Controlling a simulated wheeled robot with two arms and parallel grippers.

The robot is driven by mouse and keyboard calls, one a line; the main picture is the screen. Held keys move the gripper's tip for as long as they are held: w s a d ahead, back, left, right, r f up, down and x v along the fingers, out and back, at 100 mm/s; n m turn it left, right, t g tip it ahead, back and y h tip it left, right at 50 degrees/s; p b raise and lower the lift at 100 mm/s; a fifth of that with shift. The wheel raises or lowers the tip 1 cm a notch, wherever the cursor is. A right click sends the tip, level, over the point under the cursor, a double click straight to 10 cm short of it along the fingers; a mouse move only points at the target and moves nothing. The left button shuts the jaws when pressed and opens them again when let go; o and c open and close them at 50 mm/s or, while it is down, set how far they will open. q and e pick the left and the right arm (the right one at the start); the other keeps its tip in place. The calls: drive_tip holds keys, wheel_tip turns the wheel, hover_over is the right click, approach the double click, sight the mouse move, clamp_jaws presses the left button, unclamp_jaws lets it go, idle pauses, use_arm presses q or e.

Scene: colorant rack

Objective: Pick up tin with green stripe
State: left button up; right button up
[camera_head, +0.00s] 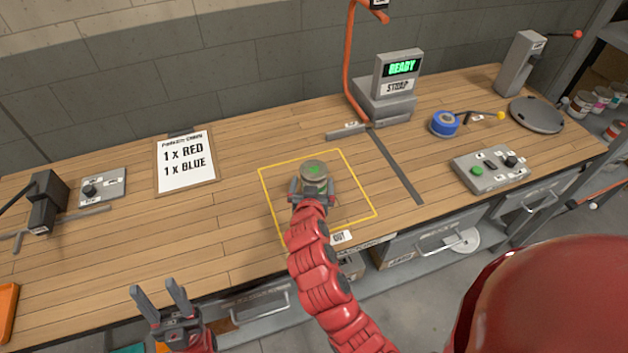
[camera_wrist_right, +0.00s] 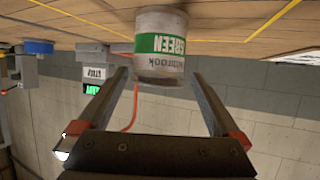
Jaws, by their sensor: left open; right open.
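The tin with green stripe (camera_head: 314,171) stands on the bench inside a yellow outlined square. In the right wrist view the tin (camera_wrist_right: 160,68) appears upside down, with a green band marked GREEN. My right gripper (camera_head: 312,190) is open at the near side of the tin. In its wrist view the fingers (camera_wrist_right: 160,82) are spread, with the tin beyond and between their tips; I cannot tell whether they touch it. My left gripper (camera_head: 159,293) is open and empty in front of the bench's near edge, at the lower left.
A clipboard (camera_head: 186,163) reading 1 x RED, 1 x BLUE lies left of the square. A READY display unit (camera_head: 396,80) stands at the back. A blue roll (camera_head: 445,123) and a button box (camera_head: 490,168) are to the right. The bench between clipboard and square is clear.

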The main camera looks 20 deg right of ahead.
drive_tip(key=shift+w+d+f+p, duration=0.25)
drive_tip(key=shift+w+p, duration=0.15)
drive_tip(key=shift+p, duration=0.1)
drive_tip(key=p+x, duration=0.1)
drive_tip(key=x, duration=0.2)
drive_tip(key=shift+s+f+p, duration=0.15)
drive_tip(key=shift+f+p, duration=0.05)
drive_tip(key=shift+p, duration=0.15)
drive_tip(key=shift+w+d+f, duration=0.15)
drive_tip(key=shift+w+f, duration=0.25)
drive_tip(key=shift+w, duration=0.15)
drive_tip(key=c, duration=1.5)
drive_tip(key=shift+r, duration=0.2)
